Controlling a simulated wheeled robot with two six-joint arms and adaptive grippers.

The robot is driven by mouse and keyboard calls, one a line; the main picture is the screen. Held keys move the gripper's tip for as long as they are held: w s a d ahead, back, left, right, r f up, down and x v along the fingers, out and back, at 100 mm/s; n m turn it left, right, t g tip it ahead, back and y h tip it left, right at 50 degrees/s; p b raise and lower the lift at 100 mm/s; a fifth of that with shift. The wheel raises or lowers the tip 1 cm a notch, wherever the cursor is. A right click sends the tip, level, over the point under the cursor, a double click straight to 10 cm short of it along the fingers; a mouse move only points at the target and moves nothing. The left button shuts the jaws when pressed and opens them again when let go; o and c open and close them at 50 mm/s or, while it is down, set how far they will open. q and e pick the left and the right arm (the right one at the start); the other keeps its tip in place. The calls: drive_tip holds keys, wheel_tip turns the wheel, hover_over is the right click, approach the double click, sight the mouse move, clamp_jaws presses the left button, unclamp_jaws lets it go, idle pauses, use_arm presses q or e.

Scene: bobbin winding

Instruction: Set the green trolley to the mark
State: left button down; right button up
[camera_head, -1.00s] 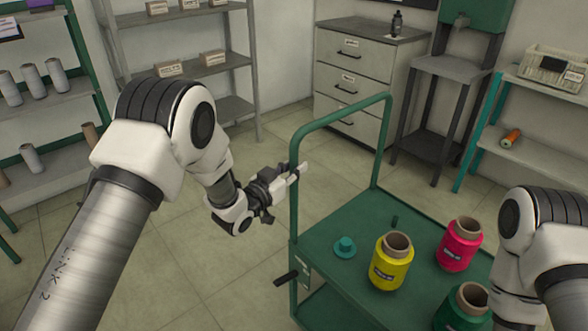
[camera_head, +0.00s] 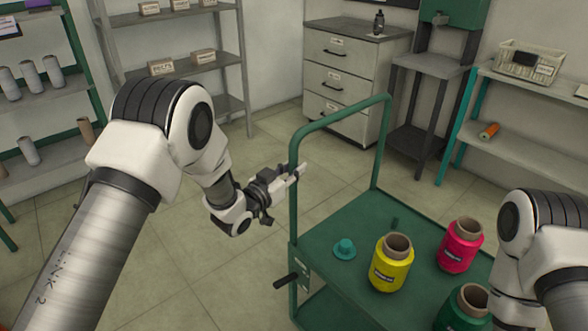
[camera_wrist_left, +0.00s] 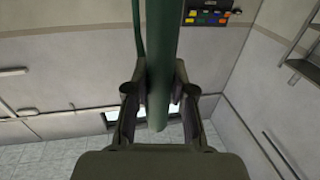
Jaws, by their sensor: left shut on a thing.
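The green trolley (camera_head: 340,273) stands at the lower middle of the head view, its upright handle frame (camera_head: 347,111) on its left side. My left gripper (camera_head: 297,172) is shut on the left post of that handle frame. In the left wrist view the green post (camera_wrist_left: 162,65) runs between the fingers of the left gripper (camera_wrist_left: 161,92). My right arm (camera_head: 540,240) shows at the right edge, over the trolley's far right part; its gripper is out of sight. No floor mark can be made out.
On the trolley stand a yellow bobbin (camera_head: 391,265), a pink bobbin (camera_head: 460,246), a green bobbin (camera_head: 464,308) and a small teal knob-like piece (camera_head: 344,249). A drawer cabinet (camera_head: 352,75), a dark stand (camera_head: 425,105) and shelves (camera_head: 530,140) line the back. Floor left of the trolley is clear.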

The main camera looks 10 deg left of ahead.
use_arm(q)
drive_tip(key=shift+r, duration=0.15)
drive_tip(key=c, duration=1)
unclamp_jaws()
drive_tip(key=shift+o, duration=0.2)
drive_tip(key=v, duration=1.2)
